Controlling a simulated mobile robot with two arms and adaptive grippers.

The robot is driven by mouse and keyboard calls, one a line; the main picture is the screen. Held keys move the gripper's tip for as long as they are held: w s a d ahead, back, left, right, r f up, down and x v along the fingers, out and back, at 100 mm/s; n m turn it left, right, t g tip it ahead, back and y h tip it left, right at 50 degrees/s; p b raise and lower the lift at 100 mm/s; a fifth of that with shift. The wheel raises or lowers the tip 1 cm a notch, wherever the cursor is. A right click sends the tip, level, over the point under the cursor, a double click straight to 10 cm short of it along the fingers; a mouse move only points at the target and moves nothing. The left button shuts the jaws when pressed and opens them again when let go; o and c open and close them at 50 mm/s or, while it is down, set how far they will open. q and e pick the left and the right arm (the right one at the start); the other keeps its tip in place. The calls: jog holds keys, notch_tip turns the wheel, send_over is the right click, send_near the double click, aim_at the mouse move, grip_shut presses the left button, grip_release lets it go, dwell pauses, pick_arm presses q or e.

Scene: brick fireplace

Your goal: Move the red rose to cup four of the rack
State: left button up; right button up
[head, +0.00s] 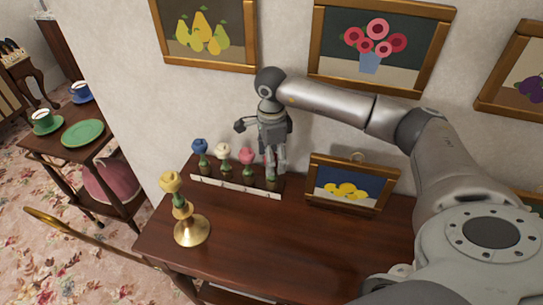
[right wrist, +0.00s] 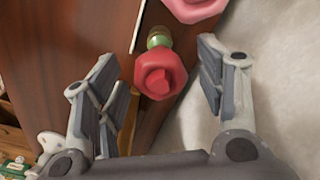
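The red rose (right wrist: 161,74) shows in the right wrist view, its green stem going down into a brownish cup (right wrist: 160,33). In the head view it is hidden behind my right gripper (head: 272,172), which points down over the right end of the rack (head: 236,186). My right gripper (right wrist: 158,90) is open, with one finger on each side of the rose and gaps on both sides. A blue rose (head: 200,146), a white rose (head: 223,151) and a pink rose (head: 247,155) stand along the rack. My left gripper is not in view.
A brass candlestick (head: 192,230) holding a yellow rose (head: 170,183) stands left on the wooden table (head: 290,240). A framed lemon picture (head: 347,187) stands right of the rack. The wall is close behind. The table's front middle is clear.

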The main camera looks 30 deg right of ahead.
notch_tip(320, 180, up, 12)
dwell(0.6)
dwell(0.5)
